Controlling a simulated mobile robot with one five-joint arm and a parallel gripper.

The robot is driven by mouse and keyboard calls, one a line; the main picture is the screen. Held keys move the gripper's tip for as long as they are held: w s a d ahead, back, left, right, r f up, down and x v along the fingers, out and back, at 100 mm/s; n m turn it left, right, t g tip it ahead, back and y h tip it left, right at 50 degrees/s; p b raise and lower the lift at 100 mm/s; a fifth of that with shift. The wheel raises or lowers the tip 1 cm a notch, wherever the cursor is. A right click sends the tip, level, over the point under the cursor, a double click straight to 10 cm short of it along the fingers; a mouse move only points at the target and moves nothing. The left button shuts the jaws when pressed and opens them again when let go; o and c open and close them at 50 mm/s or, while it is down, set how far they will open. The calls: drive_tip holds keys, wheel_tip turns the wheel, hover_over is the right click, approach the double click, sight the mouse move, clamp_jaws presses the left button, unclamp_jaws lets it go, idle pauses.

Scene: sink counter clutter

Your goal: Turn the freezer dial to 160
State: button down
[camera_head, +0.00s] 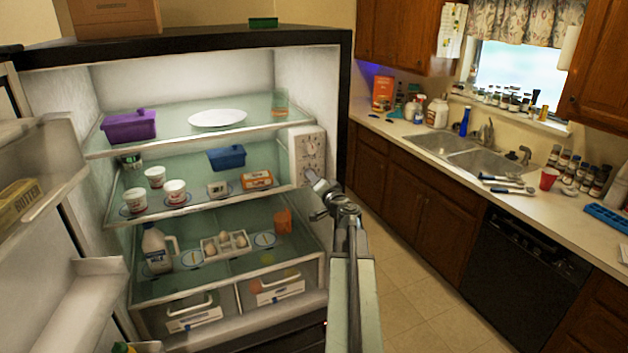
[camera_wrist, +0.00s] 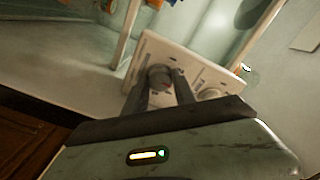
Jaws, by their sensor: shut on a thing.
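A white control panel (camera_head: 299,152) with two round dials is mounted on the right inner wall of the open fridge; it also shows in the wrist view (camera_wrist: 147,50). The upper dial (camera_head: 311,141) is free in the head view. My gripper (camera_head: 311,177) is at the lower dial and partly hides it. In the wrist view my gripper (camera_wrist: 162,86) has its two fingers around a grey dial (camera_wrist: 160,76) with a small red mark, shut on it. The other dial (camera_wrist: 211,93) is to the right, untouched. The panel's lettering is too small to read.
The glass shelves left of the panel hold a purple container (camera_head: 129,126), a white plate (camera_head: 217,118), a blue container (camera_head: 227,157), several cups and a milk jug (camera_head: 157,249). The open fridge door (camera_head: 40,170) is at the left. Floor (camera_head: 420,310) is clear at right.

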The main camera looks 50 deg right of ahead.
drive_tip(key=m, duration=0.9)
idle(0.4)
drive_tip(key=shift+m, duration=0.4)
drive_tip(key=c, duration=1)
unclamp_jaws()
